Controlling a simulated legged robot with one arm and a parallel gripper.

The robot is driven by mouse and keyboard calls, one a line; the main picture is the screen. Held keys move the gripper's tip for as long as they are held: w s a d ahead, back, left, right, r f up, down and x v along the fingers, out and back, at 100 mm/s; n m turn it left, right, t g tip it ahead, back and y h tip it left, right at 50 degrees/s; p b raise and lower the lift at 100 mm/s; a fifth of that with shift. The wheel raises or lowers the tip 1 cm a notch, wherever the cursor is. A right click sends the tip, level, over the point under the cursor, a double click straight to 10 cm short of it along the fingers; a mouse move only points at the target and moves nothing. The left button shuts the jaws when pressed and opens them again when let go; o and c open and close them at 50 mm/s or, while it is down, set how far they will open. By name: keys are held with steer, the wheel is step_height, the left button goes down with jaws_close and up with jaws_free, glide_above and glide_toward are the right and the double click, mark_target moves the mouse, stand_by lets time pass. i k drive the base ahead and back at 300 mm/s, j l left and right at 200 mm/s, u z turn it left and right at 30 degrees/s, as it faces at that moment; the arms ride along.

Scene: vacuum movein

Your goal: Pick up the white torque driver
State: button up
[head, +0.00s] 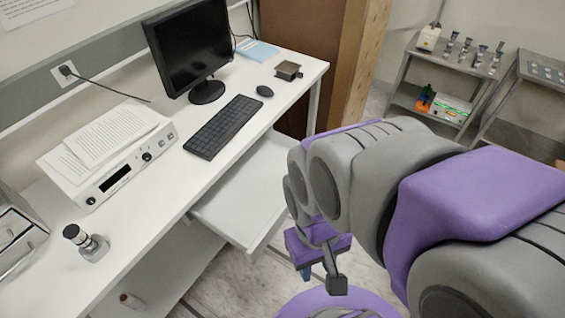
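I cannot single out a white torque driver for certain. My gripper (322,280) hangs below my grey and purple arm, right of the pulled-out drawer and apart from the desk items. Its fingers are partly seen, and nothing shows between them; their opening is unclear.
The desk holds a monitor (190,48), keyboard (224,126), mouse (265,91), small dark box (288,71) and a white instrument (125,172) under papers. A metal case (18,240) is at left. The open drawer (240,205) juts out. A cart (455,62) with several small items stands behind.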

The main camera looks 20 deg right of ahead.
mark_target(72, 232)
steer(key=u, duration=1.55)
steer(key=i+l+z, duration=0.1)
steer(key=l+z, duration=0.15)
steer(key=l, duration=0.1)
